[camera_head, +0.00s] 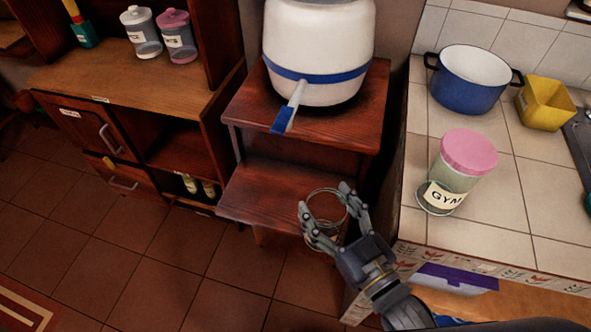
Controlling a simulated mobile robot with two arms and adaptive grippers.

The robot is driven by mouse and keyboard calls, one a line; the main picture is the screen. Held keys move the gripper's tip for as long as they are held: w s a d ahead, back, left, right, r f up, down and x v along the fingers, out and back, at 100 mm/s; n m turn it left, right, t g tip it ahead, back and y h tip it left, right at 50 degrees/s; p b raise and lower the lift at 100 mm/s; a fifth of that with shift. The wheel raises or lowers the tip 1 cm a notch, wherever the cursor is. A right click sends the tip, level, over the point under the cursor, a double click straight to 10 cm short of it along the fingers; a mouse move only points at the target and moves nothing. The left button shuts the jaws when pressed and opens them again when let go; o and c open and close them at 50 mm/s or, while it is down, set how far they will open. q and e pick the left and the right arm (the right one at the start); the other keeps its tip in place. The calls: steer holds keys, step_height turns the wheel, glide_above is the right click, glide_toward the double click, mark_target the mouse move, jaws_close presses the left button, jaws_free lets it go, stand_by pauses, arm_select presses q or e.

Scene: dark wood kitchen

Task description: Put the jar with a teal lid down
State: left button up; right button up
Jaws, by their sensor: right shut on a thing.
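My right gripper (323,197) comes in from the bottom and is shut on a clear, round glass thing (326,207), probably the jar. Its fingers sit on either side of the glass. I see its round rim, but no teal lid shows on it, and much of its body is hard to make out. In the picture it overlaps the front right edge of the wooden stand's lower shelf (262,196). I cannot tell whether it touches the shelf. My left gripper is not in view.
The tiled counter (500,205) at right holds a pink-lidded jar (457,172), a blue pot (467,82) and a yellow container (545,103). Two jars (160,33) stand on the left cabinet. The lower shelf's left part is clear.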

mark_target(315, 193)
steer(key=x, duration=0.4)
steer(key=shift+a+r, duration=0.25)
steer(key=shift+r, duration=0.1)
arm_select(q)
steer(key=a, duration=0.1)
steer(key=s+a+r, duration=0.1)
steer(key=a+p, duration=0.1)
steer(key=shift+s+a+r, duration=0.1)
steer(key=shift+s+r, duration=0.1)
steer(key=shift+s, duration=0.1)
arm_select(e)
steer(key=w+a+f, duration=0.4)
steer(key=w+a, duration=0.1)
steer(key=w, duration=0.5)
steer(key=shift+w, duration=0.3)
steer(key=shift+a, duration=0.1)
steer(key=shift+f, duration=0.15)
steer(key=o, duration=1.8)
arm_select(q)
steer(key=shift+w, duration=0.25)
arm_select(e)
steer(key=shift+o, duration=0.2)
